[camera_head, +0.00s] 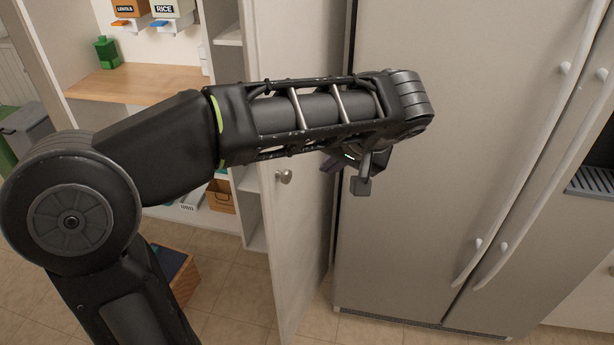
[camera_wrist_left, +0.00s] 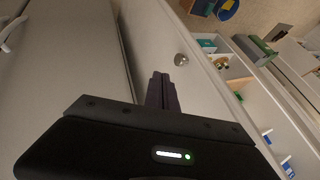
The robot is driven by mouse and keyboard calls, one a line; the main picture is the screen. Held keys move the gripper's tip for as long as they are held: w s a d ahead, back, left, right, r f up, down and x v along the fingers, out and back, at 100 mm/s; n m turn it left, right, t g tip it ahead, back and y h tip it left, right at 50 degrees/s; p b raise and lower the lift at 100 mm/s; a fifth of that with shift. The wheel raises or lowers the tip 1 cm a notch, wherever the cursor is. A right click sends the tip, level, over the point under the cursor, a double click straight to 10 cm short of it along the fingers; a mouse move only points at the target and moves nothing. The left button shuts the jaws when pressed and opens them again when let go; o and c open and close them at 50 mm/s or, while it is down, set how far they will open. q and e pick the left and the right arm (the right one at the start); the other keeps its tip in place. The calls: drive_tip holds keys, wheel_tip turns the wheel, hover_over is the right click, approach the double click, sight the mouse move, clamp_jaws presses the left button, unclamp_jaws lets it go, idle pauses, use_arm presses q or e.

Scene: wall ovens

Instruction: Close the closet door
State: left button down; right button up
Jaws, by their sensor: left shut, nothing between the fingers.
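The white closet door (camera_head: 300,235) stands open, swung out between the closet and the fridge. Its round knob (camera_head: 284,176) is near the door's free edge. The door (camera_wrist_left: 160,45) and knob (camera_wrist_left: 181,59) also show in the left wrist view. My left gripper (camera_head: 350,180) is on the fridge side of the door, to the right of the knob; the forearm above it crosses in front of the door's upper part. Its fingers (camera_wrist_left: 161,90) are shut and empty, pointing toward the door. I cannot tell whether they touch it. My right gripper is in neither view.
The steel fridge (camera_head: 440,180) stands close on the right. The open closet holds a wooden shelf (camera_head: 130,82), a green bottle (camera_head: 107,52) and dispensers labelled Lentils and Rice. A brown box (camera_head: 180,275) lies on the floor to the door's left, partly hidden by my arm.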

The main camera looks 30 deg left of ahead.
use_arm(q)
drive_tip(key=w+a+f+b, duration=0.2)
drive_tip(key=a+f, duration=0.6)
drive_tip(key=a, duration=0.1)
drive_tip(key=shift+w+f, duration=0.2)
idle(0.6)
